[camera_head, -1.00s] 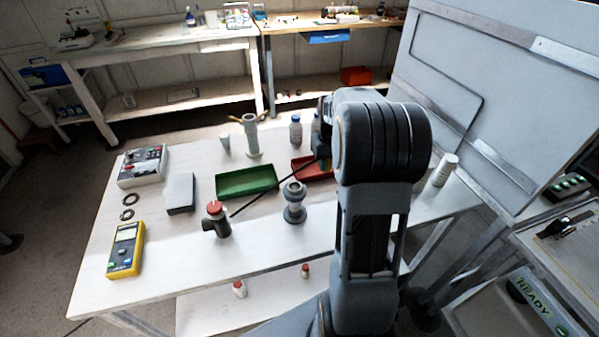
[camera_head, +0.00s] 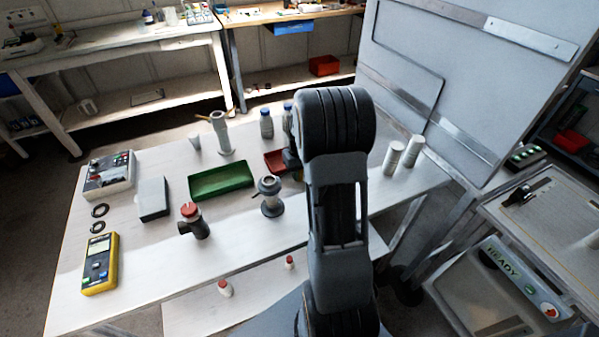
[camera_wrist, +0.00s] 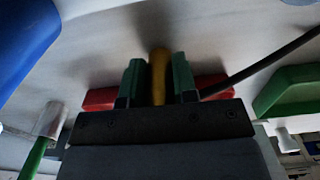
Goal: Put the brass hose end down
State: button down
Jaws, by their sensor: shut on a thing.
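The brass hose end (camera_wrist: 159,75) is between the two green-faced fingers of my gripper (camera_wrist: 158,82) in the wrist view. The gripper is shut on it. A black hose (camera_wrist: 265,66) runs to the upper right in that view; its join with the brass end is hidden. Whether the brass end touches the surface I cannot tell. In the head view my arm hides the hose end and most of the gripper, near the red tray (camera_head: 275,160).
The white table (camera_head: 150,245) holds a green tray (camera_head: 221,181), a red-capped pipe fitting (camera_head: 194,222), a grey flanged fitting (camera_head: 270,197), a yellow meter (camera_head: 100,264) and a grey box (camera_head: 153,198). White cylinders (camera_head: 403,155) stand at the right.

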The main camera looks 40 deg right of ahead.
jog(key=shift+f, duration=0.15)
jog(key=c, duration=1.3)
grip_release()
jog(key=shift+c, duration=0.2)
jog(key=o, duration=0.4)
jog(key=shift+o, duration=0.2)
